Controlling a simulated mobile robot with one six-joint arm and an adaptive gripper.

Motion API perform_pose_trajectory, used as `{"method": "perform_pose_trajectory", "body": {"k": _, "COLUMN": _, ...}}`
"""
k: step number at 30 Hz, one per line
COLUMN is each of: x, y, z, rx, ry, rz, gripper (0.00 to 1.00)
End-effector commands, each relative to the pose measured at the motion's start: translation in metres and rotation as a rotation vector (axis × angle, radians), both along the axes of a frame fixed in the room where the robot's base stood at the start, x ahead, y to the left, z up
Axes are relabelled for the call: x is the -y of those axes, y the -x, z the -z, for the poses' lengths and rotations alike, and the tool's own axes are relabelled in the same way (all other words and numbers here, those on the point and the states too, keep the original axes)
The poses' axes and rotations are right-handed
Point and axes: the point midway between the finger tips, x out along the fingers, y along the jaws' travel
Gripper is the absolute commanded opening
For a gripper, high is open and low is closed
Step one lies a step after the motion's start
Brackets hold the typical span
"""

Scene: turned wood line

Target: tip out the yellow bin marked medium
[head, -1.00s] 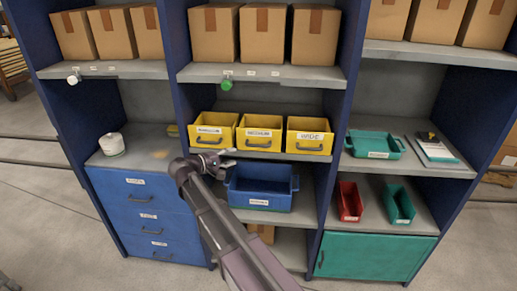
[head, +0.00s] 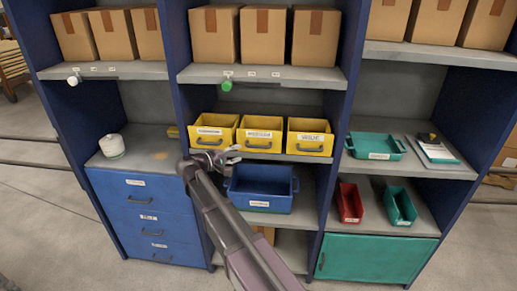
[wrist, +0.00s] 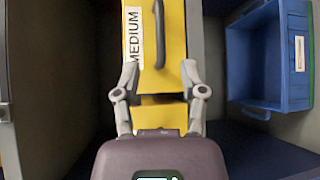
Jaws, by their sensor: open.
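The yellow bin marked MEDIUM (wrist: 172,48) is at the top centre of the wrist view, its label and dark handle turned sideways. It appears to be the middle yellow bin (head: 260,133) of three on the centre shelf in the head view, though its label is blurred there. My gripper (wrist: 160,72) is open. Its fingertips lie on either side of the bin's near end in the wrist view; I cannot tell whether they touch it. In the head view my gripper (head: 234,155) is in front of the shelf, low between the left and middle bins.
Yellow bins stand close on both sides: left (head: 212,130) and right (head: 309,136). A blue bin (head: 262,190) is on the shelf below, partly behind my arm. Blue drawers (head: 145,210) stand left. A green tray (head: 376,147) is on the right shelf. Cardboard boxes (head: 262,35) stand above.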

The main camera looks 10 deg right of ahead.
Motion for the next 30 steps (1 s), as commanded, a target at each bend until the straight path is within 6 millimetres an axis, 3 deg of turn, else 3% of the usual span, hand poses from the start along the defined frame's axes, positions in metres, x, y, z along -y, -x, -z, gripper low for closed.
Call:
{"method": "perform_pose_trajectory", "body": {"k": 18, "x": 0.079, "y": -0.04, "z": 0.013, "rx": -0.001, "ry": -0.001, "rz": 0.002, "gripper": 0.54}}
{"method": "perform_pose_trajectory", "body": {"k": 30, "x": 0.093, "y": -0.046, "z": 0.014, "rx": 0.0, "ry": 0.0, "rz": 0.0, "gripper": 0.54}}
